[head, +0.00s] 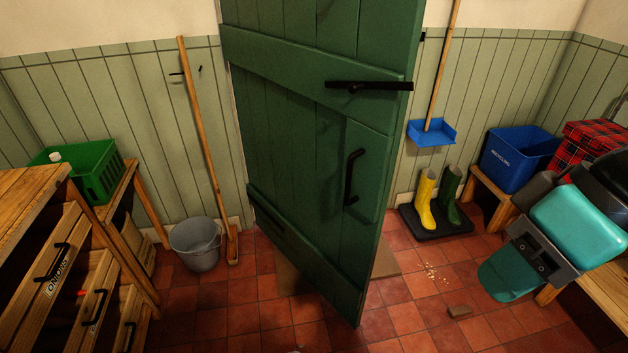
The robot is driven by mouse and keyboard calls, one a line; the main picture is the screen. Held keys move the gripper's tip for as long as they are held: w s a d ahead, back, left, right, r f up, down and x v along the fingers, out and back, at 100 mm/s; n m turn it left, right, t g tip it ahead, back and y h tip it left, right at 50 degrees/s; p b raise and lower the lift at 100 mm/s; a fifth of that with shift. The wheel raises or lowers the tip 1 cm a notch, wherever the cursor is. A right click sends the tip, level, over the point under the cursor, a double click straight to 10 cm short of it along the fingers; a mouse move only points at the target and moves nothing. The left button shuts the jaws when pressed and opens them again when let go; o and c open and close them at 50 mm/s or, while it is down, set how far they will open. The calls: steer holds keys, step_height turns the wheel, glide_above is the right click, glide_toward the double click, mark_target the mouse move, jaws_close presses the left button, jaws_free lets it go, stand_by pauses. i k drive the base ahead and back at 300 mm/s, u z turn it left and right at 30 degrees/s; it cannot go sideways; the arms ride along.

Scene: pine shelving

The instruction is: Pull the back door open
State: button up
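The green plank back door (310,120) stands ajar in the head view, its free right edge swung out toward me over the tiles. Its left edge is by the wall panelling. A black vertical pull handle (352,177) is on its right half. A black latch bar (368,86) crosses near its free edge higher up. Teal and grey parts of my arm are at the right, well apart from the door. My gripper's fingers do not show, and nothing of mine touches the handle. The doorway behind the door is mostly hidden.
A grey bucket (196,244) and a broom (205,150) stand left of the door. Yellow boots (425,195) and green boots (449,197) stand on a black tray (436,229) to the right. A drawer unit (40,200) fills the left.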

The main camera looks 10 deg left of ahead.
mark_target(321, 162)
steer(key=u, duration=0.85)
steer(key=k, duration=1.15)
steer(key=u, duration=0.8)
steer(key=i, duration=1.4)
steer(key=z, duration=1.5)
steer(key=i, duration=0.55)
steer(key=z, duration=0.65)
